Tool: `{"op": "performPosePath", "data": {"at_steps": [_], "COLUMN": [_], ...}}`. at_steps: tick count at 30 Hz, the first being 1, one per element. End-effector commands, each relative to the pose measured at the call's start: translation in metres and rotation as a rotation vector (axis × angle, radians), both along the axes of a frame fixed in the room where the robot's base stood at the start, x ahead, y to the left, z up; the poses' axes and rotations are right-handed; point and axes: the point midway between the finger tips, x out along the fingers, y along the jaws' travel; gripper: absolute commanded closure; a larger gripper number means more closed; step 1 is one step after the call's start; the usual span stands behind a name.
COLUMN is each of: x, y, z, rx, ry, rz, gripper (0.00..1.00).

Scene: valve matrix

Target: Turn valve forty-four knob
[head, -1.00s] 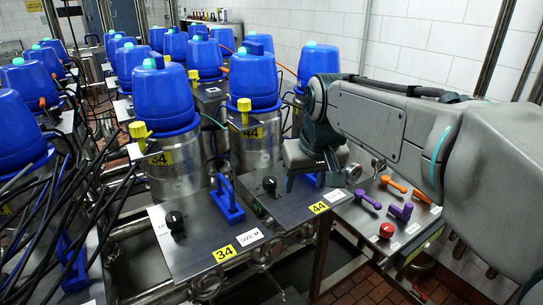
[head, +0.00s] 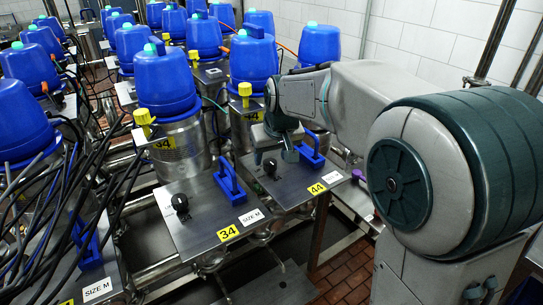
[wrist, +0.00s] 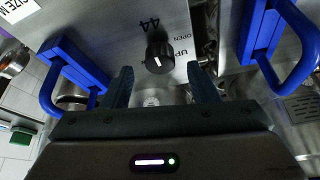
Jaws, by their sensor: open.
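The valve 44 knob (head: 270,167) is a small black dial on the metal plate labelled 44 (head: 317,189). In the wrist view the same knob (wrist: 158,55) shows a white pointer line, beside printed "44", "OPEN" and "UP". My gripper (head: 289,155) is over that plate, just right of the knob in the head view. In the wrist view my gripper (wrist: 160,72) is open, with one dark finger toward each side of the knob and nothing between them. I cannot tell the remaining gap or any contact; the knob is not gripped.
Blue handles (wrist: 68,75) and (wrist: 277,40) stand on either side of the knob in the wrist view. The neighbouring plate 34 (head: 228,233) has its own black knob (head: 180,204). Blue-capped valves (head: 165,80) stand behind, and black cables (head: 85,165) hang at left.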

Motion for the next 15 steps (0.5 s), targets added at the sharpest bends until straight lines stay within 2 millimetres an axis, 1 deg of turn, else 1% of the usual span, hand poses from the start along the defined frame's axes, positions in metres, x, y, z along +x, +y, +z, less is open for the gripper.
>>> {"op": "performPosePath", "data": {"at_steps": [3,6,15], "x": [0.005,0.007,0.009], "y": [0.002,0.003,0.003], "z": [-0.013,-0.019,-0.022], "rx": [0.000,0.000,0.000], "ry": [0.003,0.001,-0.001], "rz": [0.000,0.000,0.000], "gripper": [0.46,0.46,0.46]}}
